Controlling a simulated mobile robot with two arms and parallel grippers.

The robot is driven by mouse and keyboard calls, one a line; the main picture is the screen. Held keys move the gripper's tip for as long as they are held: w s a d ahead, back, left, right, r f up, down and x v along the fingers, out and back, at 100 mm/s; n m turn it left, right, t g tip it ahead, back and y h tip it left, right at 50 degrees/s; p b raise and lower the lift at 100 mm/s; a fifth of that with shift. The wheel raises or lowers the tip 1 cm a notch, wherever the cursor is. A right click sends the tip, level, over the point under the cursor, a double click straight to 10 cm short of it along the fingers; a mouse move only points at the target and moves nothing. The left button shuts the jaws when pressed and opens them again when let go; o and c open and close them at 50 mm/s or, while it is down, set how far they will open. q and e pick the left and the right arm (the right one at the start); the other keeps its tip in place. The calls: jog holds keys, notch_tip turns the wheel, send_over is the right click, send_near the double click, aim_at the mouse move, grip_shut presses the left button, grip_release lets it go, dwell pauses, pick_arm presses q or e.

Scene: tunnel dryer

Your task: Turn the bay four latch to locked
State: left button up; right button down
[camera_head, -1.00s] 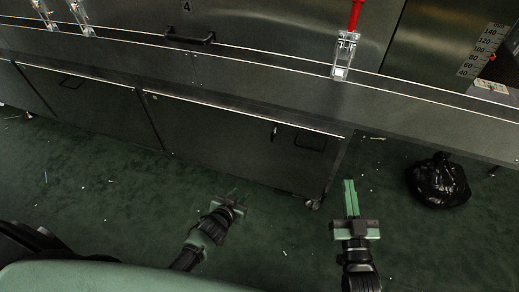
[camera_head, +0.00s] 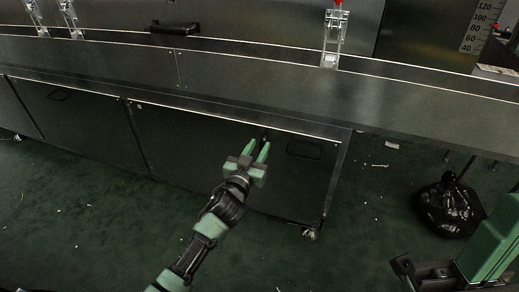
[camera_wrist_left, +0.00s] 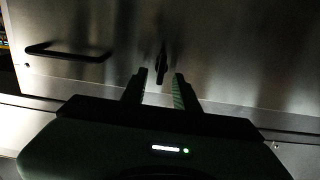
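A small black latch (camera_head: 264,136) is on the dark steel lower door below the counter. It also shows in the left wrist view as a dark upright lever (camera_wrist_left: 162,64) on bright metal. My left gripper (camera_head: 258,146) is in front of it with two green fingers spread. In the left wrist view the latch lies ahead, between the fingertips (camera_wrist_left: 156,78), with no clear contact. Its locked or unlocked state cannot be read. My right gripper (camera_head: 490,245) is partly in view at the lower right, well away from the latch; its opening is unclear.
A recessed pull (camera_head: 304,150) is right of the latch on the same door. The counter edge (camera_head: 240,105) juts out above. A black trash bag (camera_head: 448,208) lies on the floor at right. The green floor is mostly open.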

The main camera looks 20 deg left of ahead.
pick_arm(q)
jog(key=shift+w, duration=0.75)
grip_shut()
